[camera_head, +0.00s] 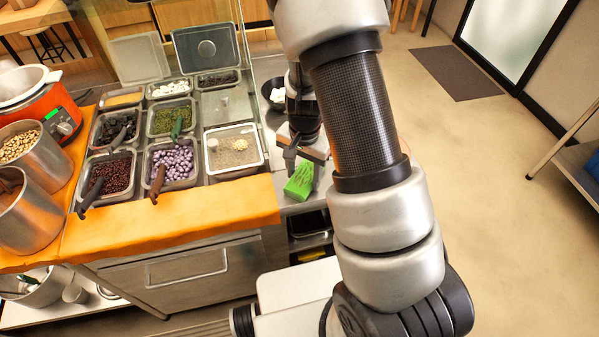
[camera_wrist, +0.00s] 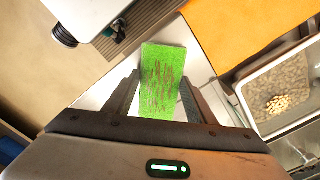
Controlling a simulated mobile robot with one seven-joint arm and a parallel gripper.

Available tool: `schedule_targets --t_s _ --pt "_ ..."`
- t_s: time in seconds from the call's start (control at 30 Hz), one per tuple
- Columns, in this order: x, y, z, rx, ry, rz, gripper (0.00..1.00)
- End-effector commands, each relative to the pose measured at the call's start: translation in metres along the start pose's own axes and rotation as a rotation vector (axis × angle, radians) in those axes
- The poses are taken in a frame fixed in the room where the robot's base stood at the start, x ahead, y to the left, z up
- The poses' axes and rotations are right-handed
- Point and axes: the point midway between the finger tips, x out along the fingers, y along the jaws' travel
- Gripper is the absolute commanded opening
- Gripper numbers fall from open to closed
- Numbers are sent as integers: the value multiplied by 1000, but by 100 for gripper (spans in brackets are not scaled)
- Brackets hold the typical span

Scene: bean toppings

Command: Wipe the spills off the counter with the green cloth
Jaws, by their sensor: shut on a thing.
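The green cloth (camera_head: 299,183) is a small flat block at the right end of the counter (camera_head: 288,207). My gripper (camera_head: 304,167) points down at it and is shut on it. In the wrist view the cloth (camera_wrist: 162,70) sits between the two dark fingers of my gripper (camera_wrist: 161,88), with reddish-brown streaks on its face. I cannot tell whether the cloth touches the counter. No separate spill shows clearly on the visible counter, and my arm hides part of the area behind it.
Steel pans of toppings (camera_head: 171,163) stand left of the cloth, above an orange cloth cover (camera_head: 170,222). A dark bowl with white contents (camera_head: 277,94) is behind my gripper. An orange cooker (camera_head: 58,115) and metal pots are at far left. Open floor (camera_head: 500,190) lies to the right.

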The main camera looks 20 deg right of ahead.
Motion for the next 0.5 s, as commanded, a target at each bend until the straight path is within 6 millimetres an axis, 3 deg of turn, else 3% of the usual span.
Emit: schedule_targets --t_s 0.27,0.5 --pt "-1 2 0 1 0 4 14" --pt "-22 2 -1 1 1 2 14"
